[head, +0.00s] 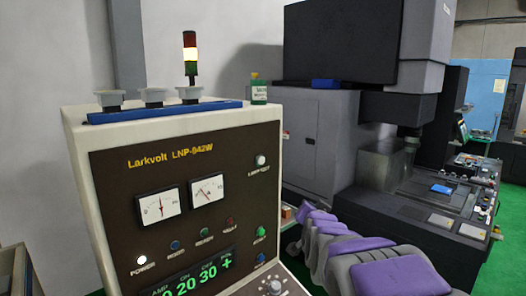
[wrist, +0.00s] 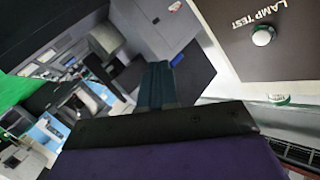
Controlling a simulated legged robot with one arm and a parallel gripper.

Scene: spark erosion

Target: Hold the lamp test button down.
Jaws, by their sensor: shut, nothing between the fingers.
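The lamp test button (head: 260,160) is a small white round knob at the upper right of the dark panel, with its label below it. It also shows at the upper right of the wrist view (wrist: 263,35), beside the words LAMP TEST. My gripper (head: 303,213) is in the head view, to the right of the panel and lower than the button. In the wrist view its fingers (wrist: 157,85) are together and empty. They point past the panel's side, apart from the button. Nothing covers the button.
The cream cabinet (head: 252,112) carries two meters, several other buttons and a green display. A bottle (head: 258,90) and a blue tray (head: 160,112) with pale knobs stand on top. A large grey machine (head: 322,135) fills the right background.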

